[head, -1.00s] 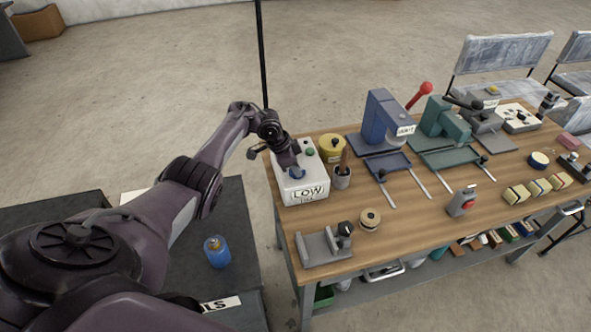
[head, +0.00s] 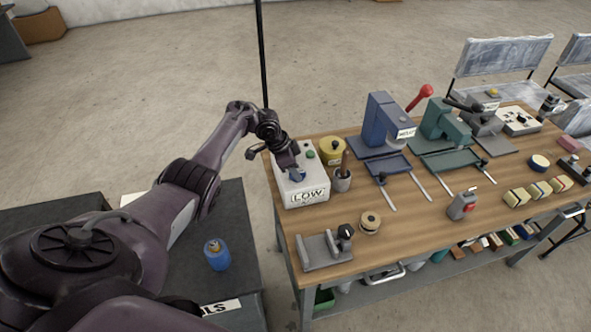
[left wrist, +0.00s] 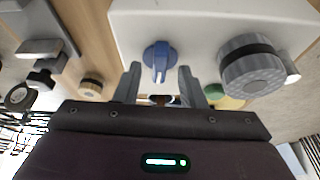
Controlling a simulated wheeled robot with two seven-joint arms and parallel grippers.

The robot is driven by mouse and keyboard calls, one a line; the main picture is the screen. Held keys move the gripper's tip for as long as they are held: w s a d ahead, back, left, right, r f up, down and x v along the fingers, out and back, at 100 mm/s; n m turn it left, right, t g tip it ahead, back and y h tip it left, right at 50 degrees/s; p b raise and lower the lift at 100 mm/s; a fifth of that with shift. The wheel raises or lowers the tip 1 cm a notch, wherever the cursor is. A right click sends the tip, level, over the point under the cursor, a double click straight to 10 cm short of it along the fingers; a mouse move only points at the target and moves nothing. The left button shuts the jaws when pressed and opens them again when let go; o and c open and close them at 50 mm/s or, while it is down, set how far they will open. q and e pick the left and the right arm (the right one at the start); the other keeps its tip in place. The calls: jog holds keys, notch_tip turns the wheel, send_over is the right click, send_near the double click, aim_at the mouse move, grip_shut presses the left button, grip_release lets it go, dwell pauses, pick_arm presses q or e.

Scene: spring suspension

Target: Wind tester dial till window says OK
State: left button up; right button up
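The white tester box (head: 303,190) stands at the left end of the wooden bench. The window (head: 309,196) on its front reads LOW. The blue dial (head: 298,175) on top is partly covered by my left gripper (head: 296,170) in the head view. In the left wrist view the dial (left wrist: 160,57) shows whole, with its narrow grip pointing down the picture. The fingers of my left gripper (left wrist: 159,72) are apart, one on each side of the dial, with gaps visible. My right gripper is not in view.
A grey ribbed knob (left wrist: 250,67) is beside the dial. A green button (head: 310,154) is on the box. A yellow tin (head: 332,150) and a cup with a handled tool (head: 342,180) stand close right. A grey fixture (head: 325,250) lies in front. Blue (head: 385,125) and green presses (head: 445,125) stand farther right.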

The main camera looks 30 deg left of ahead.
aim_at(286, 179)
pick_arm(q)
jog(key=v, duration=0.6)
jog(key=shift+r, duration=0.35)
jog(key=shift+s+a, duration=0.15)
jog(key=shift+s, duration=0.05)
